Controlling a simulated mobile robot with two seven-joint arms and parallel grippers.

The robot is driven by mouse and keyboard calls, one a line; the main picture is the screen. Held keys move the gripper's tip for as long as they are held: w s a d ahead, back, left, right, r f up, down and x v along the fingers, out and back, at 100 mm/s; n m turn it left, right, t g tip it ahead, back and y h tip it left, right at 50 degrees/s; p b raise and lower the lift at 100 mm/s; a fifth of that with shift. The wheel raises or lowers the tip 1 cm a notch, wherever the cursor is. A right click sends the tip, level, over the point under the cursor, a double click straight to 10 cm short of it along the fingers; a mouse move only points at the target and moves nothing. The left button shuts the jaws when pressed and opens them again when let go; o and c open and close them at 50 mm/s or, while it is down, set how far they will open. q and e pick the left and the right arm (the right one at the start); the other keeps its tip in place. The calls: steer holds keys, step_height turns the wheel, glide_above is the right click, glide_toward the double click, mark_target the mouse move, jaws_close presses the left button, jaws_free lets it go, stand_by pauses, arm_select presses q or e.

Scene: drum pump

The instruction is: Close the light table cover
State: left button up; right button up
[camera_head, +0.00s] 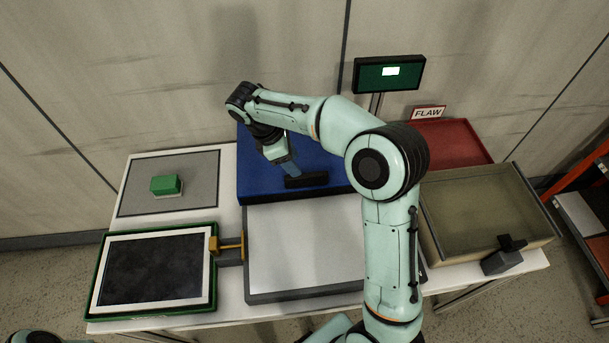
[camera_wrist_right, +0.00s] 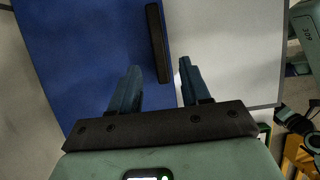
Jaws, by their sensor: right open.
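The light table (camera_head: 300,245) has a bare pale top in a dark grey frame at the middle of the bench. Its blue cover (camera_head: 260,180) is open, lying back behind the pale top. A black bar handle (camera_head: 306,180) is on the cover near the edge beside the pale top. My right gripper (camera_head: 293,172) is at the handle. In the right wrist view its two fingers (camera_wrist_right: 157,88) are open and empty, and the handle (camera_wrist_right: 157,42) lies ahead, in line with the gap between them. Contact cannot be told. My left gripper is not in view.
A green-framed dark panel (camera_head: 211,300) with a yellow clamp (camera_head: 230,245) stands left. A green block (camera_head: 166,185) sits on a grey mat (camera_head: 200,198). A tan bin (camera_head: 465,250) and red tray (camera_head: 465,140) are right. A small screen (camera_head: 365,77) stands behind.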

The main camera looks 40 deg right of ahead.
mark_target(304, 175)
steer(key=b+x, duration=0.1)
steer(key=x, duration=0.7)
steer(key=shift+d+f, duration=0.2)
steer(key=shift+f, duration=0.05)
jaws_close()
